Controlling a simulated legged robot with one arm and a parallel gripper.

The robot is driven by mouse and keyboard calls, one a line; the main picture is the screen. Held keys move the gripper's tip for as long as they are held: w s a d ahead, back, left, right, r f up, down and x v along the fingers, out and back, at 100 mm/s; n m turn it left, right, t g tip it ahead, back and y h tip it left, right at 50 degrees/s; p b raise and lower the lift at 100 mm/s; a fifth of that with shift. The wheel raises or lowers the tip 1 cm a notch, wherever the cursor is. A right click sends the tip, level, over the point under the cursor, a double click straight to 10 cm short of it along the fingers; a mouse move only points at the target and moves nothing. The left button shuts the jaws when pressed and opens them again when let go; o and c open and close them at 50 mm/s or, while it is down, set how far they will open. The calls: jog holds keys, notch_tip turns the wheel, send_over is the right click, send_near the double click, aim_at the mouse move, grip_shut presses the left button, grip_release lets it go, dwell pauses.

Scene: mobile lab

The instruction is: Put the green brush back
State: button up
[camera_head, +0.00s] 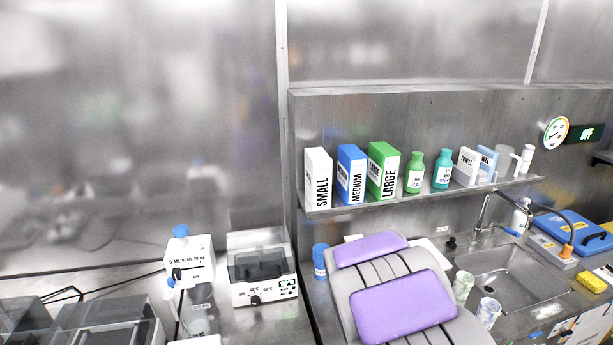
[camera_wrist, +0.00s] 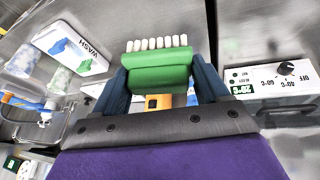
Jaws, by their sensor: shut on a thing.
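The green brush (camera_wrist: 158,72) has a rounded green body and a row of white bristle tufts along its top edge in the wrist view. My gripper (camera_wrist: 160,80) is shut on it, with a dark blue finger at each side of the green body. A yellow-orange part (camera_wrist: 157,102) shows just below the green body, between the fingers; I cannot tell what it belongs to. In the head view my arm with purple pads covers part of the counter, and the brush and fingertips are hidden.
The steel sink (camera_head: 500,275) with its faucet is at the right. Two patterned cups (camera_head: 463,286) stand at its left. A white heating device (camera_head: 262,275) stands left of my arm. The wall shelf (camera_head: 420,195) holds boxes and bottles. A yellow sponge (camera_head: 591,281) lies at the far right.

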jog(key=shift+s+d+r+m, duration=0.2)
jog(key=shift+d+r+m, duration=0.1)
jog(key=shift+d, duration=0.3)
jog(key=shift+s+h, duration=0.1)
jog(key=shift+h, duration=0.2)
jog(key=shift+a, duration=0.65)
jog(key=shift+d, duration=0.5)
jog(key=s+a+f+n+y+p, duration=0.1)
jog(key=s+a+f+p, duration=0.1)
jog(key=s+a+f, duration=0.45)
jog(key=s+a+f+n+y+p, duration=0.15)
jog(key=s+a+f, duration=0.25)
jog(key=a, duration=0.5)
jog(key=w+a, duration=0.2)
jog(key=w, duration=0.3)
jog(key=w+a+f+b, duration=0.1)
jog(key=w+a, duration=0.1)
jog(key=w, duration=0.2)
jog(key=w+a+b, duration=0.1)
jog(key=w, duration=0.4)
jog(key=shift+w+a+f, duration=0.3)
jog(key=shift+a+f, duration=0.05)
jog(key=shift+a, duration=0.05)
notch_tip(320, 180, down, 4)
jog(key=shift+a+r+h+b, duration=0.15)
jog(key=shift+h+b, duration=0.1)
jog(key=shift+b, duration=0.35)
jog(key=shift+r, duration=0.1)
